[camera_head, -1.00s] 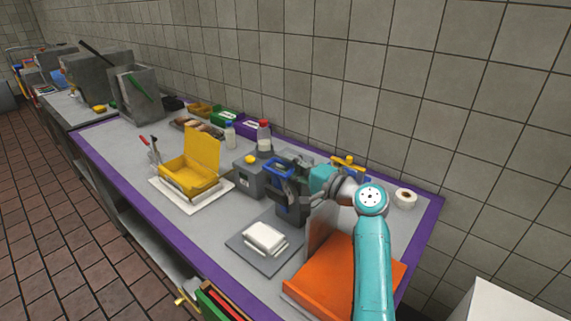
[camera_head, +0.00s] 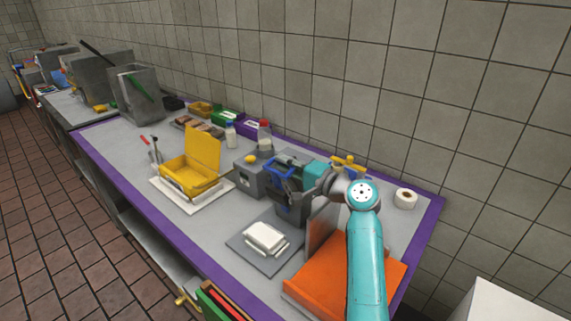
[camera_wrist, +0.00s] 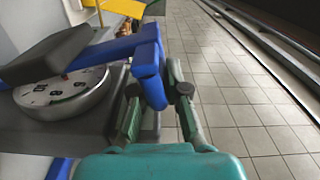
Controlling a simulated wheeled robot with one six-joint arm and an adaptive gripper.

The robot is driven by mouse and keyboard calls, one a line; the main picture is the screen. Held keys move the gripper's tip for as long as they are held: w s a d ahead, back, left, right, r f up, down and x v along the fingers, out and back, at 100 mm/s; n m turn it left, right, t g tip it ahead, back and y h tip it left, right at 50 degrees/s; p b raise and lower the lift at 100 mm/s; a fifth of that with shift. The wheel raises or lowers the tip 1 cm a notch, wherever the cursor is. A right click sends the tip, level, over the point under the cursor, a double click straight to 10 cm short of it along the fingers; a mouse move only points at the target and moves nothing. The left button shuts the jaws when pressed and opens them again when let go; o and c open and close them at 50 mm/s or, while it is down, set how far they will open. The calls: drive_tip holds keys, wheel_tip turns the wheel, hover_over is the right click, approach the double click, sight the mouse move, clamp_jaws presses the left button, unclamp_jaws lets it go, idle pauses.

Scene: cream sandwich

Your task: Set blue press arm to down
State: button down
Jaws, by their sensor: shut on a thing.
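The blue press arm (camera_head: 279,167) is on a dark grey press (camera_head: 292,214) in the middle of the counter. It also shows in the wrist view as a thick blue bar (camera_wrist: 120,47) with its end between my fingers. My gripper (camera_wrist: 160,88) is shut on that end of the bar. In the head view my gripper (camera_head: 290,187) is at the press's upper part, coming from the right, and hides some of it. A round dial (camera_wrist: 65,88) and a dark block above it show beside the bar in the wrist view.
An orange tray (camera_head: 340,285) with an upright grey panel is in front of the press. A grey plate (camera_head: 245,248) with a white stack lies left of it. A yellow open box (camera_head: 188,180) stands farther left, and bottles (camera_head: 264,136) stand behind. A paper roll (camera_head: 405,198) is at right.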

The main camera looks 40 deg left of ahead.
drive_tip(key=shift+s, duration=0.15)
drive_tip(key=shift+s+f+n, duration=0.1)
drive_tip(key=shift+s+n, duration=0.3)
drive_tip(key=shift+s, duration=0.1)
drive_tip(key=s+a+f+n, duration=0.1)
drive_tip(key=s+f+n, duration=1)
drive_tip(key=s, duration=0.3)
drive_tip(key=shift+s+f, duration=0.15)
drive_tip(key=shift+s, duration=0.15)
drive_tip(key=shift+a, duration=0.1)
drive_tip(key=c, duration=1.2)
unclamp_jaws()
